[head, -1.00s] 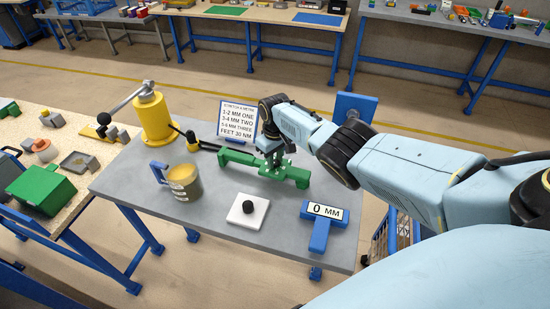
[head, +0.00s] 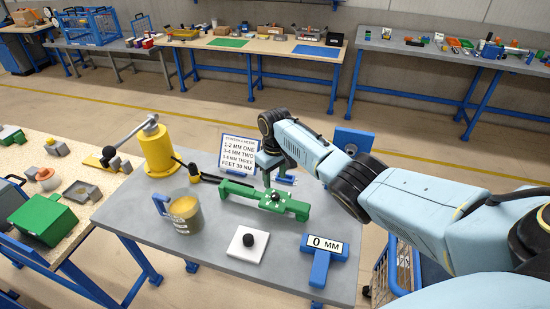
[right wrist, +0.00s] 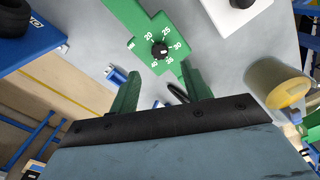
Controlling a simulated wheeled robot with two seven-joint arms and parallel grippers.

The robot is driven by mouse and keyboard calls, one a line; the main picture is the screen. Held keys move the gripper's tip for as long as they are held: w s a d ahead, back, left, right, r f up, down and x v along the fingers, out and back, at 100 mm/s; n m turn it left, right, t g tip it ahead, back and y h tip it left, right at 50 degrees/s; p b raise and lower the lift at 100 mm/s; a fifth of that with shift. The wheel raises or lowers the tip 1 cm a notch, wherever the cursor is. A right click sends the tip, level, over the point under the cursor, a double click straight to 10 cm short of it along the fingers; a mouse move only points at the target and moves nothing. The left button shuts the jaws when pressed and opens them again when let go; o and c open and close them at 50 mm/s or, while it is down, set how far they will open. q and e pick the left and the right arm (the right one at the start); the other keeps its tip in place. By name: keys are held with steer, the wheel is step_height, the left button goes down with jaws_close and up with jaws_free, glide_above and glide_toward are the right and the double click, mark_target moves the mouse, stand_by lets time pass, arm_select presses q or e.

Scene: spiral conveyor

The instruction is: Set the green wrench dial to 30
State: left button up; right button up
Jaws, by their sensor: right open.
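The green wrench (head: 238,190) lies on the grey table in the head view. Its black dial knob (head: 276,196) is on top. In the right wrist view the dial knob (right wrist: 160,50) sits on the green body, ringed by the numbers 20, 25, 30, 35 and 40. Its pointer is too small to read surely. My right gripper (head: 268,180) hangs just above and behind the wrench in the head view. In the right wrist view the right gripper (right wrist: 160,88) has two green fingers apart, with nothing between them and the knob beyond their tips. My left gripper is not in view.
A sign (head: 240,152) stands behind the wrench. A yellow post tool (head: 156,150), a cup (head: 184,213), a white block with a black knob (head: 248,244) and a blue "0 MM" gauge (head: 322,262) stand around it. A black-handled tool (head: 205,176) lies close left of the gripper.

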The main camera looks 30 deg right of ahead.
step_height(320, 180, up, 6)
steer(key=shift+r, duration=0.2)
steer(key=shift+f, duration=0.1)
stand_by(0.4)
